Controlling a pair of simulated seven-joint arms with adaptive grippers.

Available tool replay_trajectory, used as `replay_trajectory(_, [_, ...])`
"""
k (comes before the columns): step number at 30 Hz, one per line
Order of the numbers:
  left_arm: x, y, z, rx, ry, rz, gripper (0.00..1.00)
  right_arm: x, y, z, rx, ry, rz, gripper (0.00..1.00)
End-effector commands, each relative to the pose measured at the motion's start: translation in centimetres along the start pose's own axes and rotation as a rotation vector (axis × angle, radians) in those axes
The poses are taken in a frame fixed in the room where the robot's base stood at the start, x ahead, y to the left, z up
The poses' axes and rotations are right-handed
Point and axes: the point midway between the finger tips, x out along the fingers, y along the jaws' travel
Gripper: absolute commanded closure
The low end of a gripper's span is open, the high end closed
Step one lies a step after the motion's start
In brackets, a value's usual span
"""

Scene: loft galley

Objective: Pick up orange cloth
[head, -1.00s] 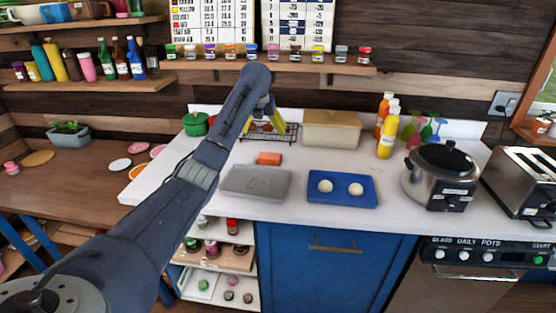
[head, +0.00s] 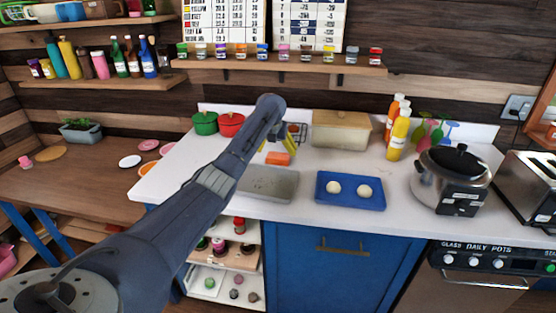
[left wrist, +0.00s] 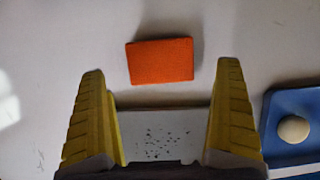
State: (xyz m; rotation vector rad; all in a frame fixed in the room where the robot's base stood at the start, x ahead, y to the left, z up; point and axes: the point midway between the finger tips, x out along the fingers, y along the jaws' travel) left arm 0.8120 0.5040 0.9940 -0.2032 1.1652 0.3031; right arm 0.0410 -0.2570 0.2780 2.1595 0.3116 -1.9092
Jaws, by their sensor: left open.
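The orange cloth (head: 278,158) is a small folded block lying flat on the white counter, just behind the grey tray. In the left wrist view the orange cloth (left wrist: 160,61) lies ahead of the fingertips, between their lines and apart from both. My left gripper (head: 276,146) hangs over the counter at the cloth, pointing down, its yellow fingers partly hidden by my arm. In the left wrist view the left gripper (left wrist: 165,80) is open and empty, its two yellow fingers wide apart. My right gripper is not in view.
The grey tray (head: 268,184) lies in front of the cloth. A blue tray (head: 350,202) with two pale dough balls is to its right. A beige bin (head: 340,132), a dark rack (head: 298,130) and two lidded pots stand behind. Bare counter surrounds the cloth.

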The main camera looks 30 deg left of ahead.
Motion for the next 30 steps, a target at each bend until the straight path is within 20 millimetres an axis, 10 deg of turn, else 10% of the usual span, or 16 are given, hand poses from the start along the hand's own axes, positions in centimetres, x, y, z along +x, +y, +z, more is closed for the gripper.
replay_trajectory(27, [5.2,0.0,0.0,0.001,0.0,0.001,0.0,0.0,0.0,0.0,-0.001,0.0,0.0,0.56])
replay_trajectory(30, [5.2,0.0,0.0,0.001,0.0,0.001,0.12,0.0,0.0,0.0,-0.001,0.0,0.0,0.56])
